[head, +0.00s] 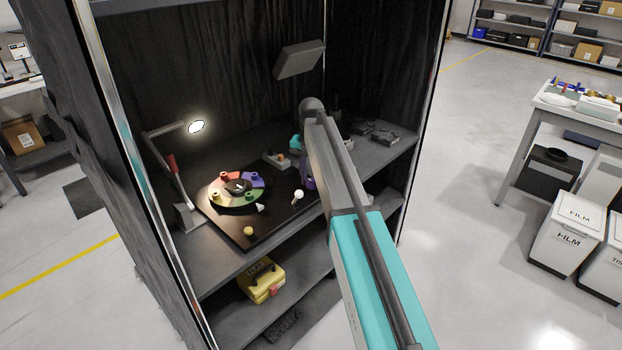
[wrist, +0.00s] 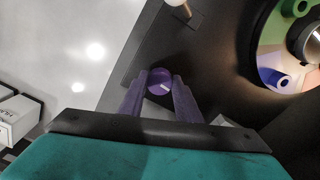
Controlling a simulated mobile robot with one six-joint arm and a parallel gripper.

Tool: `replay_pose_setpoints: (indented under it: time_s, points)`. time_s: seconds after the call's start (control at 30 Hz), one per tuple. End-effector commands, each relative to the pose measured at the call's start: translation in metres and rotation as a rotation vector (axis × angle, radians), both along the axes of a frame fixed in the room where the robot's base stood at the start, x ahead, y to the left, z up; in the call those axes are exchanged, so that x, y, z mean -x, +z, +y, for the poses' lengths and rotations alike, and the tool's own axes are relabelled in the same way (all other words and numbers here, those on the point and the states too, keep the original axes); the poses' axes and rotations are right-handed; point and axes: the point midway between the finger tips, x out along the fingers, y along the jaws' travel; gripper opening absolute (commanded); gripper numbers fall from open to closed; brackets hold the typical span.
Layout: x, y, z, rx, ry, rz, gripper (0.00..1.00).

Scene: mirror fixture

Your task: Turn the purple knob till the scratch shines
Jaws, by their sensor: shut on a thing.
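The purple knob (wrist: 160,77) shows in the wrist view as a round cap with a short white mark pointing to the right and slightly down. My gripper (wrist: 159,90) has purple fingers, one on each side of the knob, and is shut on it. In the head view my arm hides the knob and most of my gripper; a bit of purple (head: 309,183) shows beside the arm. No scratch can be made out in either view.
A lit lamp (head: 196,127) leans over a disc of coloured segments (head: 237,190) on the dark board. A white ball on a peg (head: 298,195) and a yellow knob (head: 248,231) stand nearby. A yellow case (head: 262,281) sits on the lower shelf. Dark curtains close the back.

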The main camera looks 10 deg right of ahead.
Motion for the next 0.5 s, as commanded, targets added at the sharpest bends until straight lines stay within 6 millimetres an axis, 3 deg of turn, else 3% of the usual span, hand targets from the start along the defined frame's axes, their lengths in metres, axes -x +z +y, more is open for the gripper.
replay_pose_setpoints:
  time_s: [0.5]
  points:
    - [0.0004,0.0003,0.0006,-0.001,0.040,0.000,0.08]
